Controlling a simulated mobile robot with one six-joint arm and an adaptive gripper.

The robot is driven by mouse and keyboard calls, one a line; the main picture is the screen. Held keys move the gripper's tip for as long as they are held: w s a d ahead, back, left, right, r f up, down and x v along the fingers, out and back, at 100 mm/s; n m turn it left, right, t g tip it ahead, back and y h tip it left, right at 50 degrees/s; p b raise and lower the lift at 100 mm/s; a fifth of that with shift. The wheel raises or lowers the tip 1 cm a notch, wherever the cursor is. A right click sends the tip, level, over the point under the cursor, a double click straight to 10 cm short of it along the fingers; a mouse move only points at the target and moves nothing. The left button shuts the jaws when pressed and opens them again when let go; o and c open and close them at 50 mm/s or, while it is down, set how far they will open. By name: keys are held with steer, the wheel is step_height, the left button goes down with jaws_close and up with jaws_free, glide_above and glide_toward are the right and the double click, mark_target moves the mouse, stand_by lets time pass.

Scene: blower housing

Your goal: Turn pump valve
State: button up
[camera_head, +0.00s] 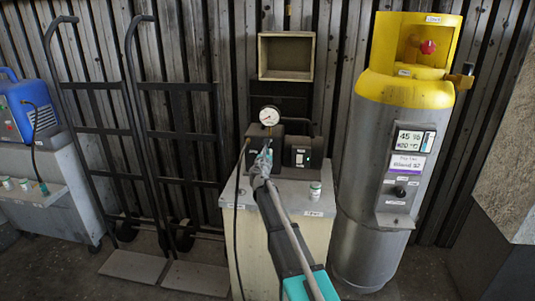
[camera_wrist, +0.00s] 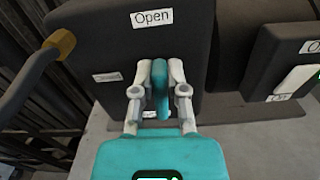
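The pump (camera_head: 285,147) is a dark grey unit on a pale cabinet, with a round gauge (camera_head: 269,116) on top. Its valve handle, a teal lever (camera_wrist: 161,88), stands upright in the wrist view, below a label reading "Open" (camera_wrist: 152,18). My gripper (camera_wrist: 161,80) has its two pale fingers on either side of the lever, close against it, and appears shut on it. In the head view my gripper (camera_head: 266,156) is at the pump's front, and my arm hides part of it. Another small label under the lever is partly hidden.
A small can (camera_head: 315,190) stands on the cabinet top (camera_head: 300,205), right of my arm. A grey and yellow cylinder (camera_head: 387,160) stands at right. Black hand trucks (camera_head: 185,135) and a blue machine (camera_head: 28,108) are at left. A dark hose (camera_head: 238,195) hangs down the cabinet.

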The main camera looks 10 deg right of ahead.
steer(key=shift+d+m, duration=0.1)
steer(key=shift+m, duration=0.2)
jaws_close()
steer(key=m, duration=0.5)
steer(key=d+f+m+b, duration=0.1)
steer(key=m, duration=0.5)
steer(key=f+m+b, duration=0.1)
steer(key=m, duration=0.4)
steer(key=shift+s+d, duration=0.3)
steer(key=shift+d, duration=0.05)
steer(key=shift+m, duration=0.3)
steer(key=o, duration=0.7)
jaws_free()
steer(key=shift+s+a, duration=0.1)
steer(key=shift+s, duration=0.05)
steer(key=v, duration=1.1)
steer(key=shift+s+a, duration=0.1)
steer(key=shift+s, duration=0.2)
